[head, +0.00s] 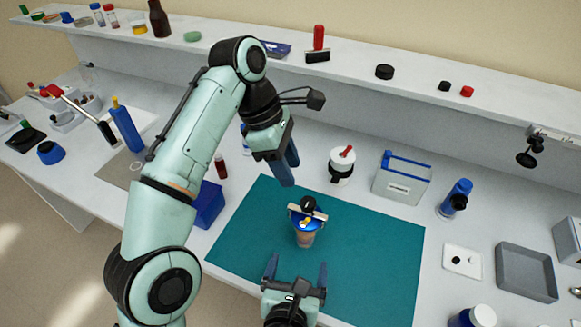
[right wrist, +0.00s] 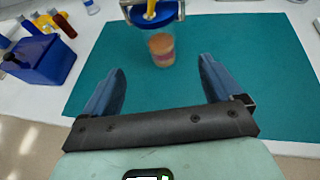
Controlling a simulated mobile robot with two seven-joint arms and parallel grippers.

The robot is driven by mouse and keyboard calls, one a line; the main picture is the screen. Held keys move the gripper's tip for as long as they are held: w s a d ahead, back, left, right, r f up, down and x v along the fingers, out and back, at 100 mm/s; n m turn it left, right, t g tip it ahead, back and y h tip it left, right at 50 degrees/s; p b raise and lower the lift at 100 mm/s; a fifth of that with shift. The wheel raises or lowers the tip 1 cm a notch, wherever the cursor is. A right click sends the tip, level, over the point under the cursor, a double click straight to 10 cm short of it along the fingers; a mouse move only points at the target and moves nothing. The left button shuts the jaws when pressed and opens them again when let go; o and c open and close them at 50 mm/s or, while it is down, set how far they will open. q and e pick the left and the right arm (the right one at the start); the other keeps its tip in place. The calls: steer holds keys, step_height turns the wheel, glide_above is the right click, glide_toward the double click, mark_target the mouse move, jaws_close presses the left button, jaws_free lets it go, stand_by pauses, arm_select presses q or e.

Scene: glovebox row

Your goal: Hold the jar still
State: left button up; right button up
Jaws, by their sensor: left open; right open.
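The jar (head: 305,238) stands upright on the teal mat (head: 375,265). It has clear walls and a tan-orange content. A blue lid-like top with a yellow piece, a pale crossbar and a black knob sits on it. The jar also shows in the right wrist view (right wrist: 162,50), beyond my fingertips, its top cut off by the frame edge. My right gripper (head: 296,266) is open and empty at the jar's near side, its blue fingers spread toward it without touching. My left gripper (head: 288,172) is open above the mat's far edge, behind the jar and apart from it.
A white container with black band (head: 341,165), a clear box (head: 402,180) and a blue bottle (head: 455,198) stand behind and right. The mat's right part is clear.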

mark_target(304, 237)
steer(key=x, duration=1.3)
steer(key=shift+w, duration=0.25)
steer(key=c, duration=1.3)
